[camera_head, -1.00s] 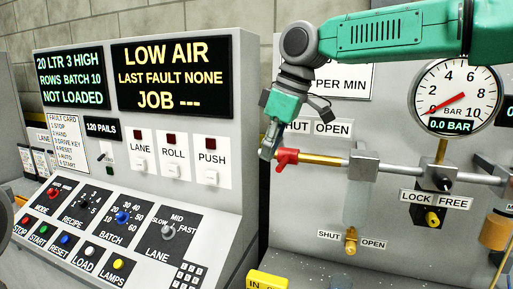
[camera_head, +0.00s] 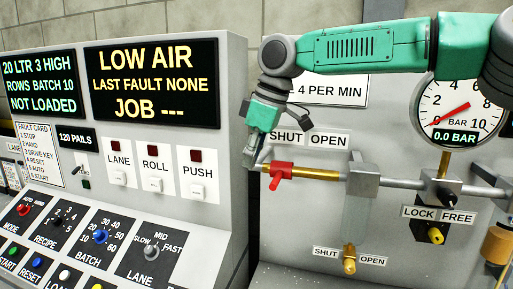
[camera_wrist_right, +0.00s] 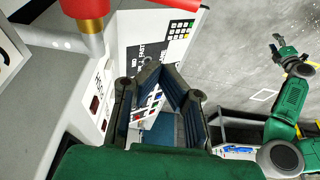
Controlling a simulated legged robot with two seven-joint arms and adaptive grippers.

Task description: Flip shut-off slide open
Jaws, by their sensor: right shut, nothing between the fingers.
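The red shut-off slide (camera_head: 281,176) sits on a brass pipe (camera_head: 318,173) at the left end of a horizontal air line. It is under the word SHUT of the SHUT/OPEN label (camera_head: 308,139). My right gripper (camera_head: 254,162) is just left of the slide, its fingers shut and empty. Whether it touches the slide or pipe end is unclear. In the right wrist view the shut fingers (camera_wrist_right: 150,68) point away over the console, with the red slide (camera_wrist_right: 85,8) at the upper left. A green arm with a small gripper (camera_wrist_right: 279,43), likely my left, shows there; its jaw state is unclear.
A pressure gauge (camera_head: 459,108) reads 0.0 bar. A LOCK/FREE valve (camera_head: 436,235) and a lower brass SHUT/OPEN knob (camera_head: 349,261) sit below the line. The button console (camera_head: 150,160) stands left, with a display (camera_head: 152,83) reading LOW AIR.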

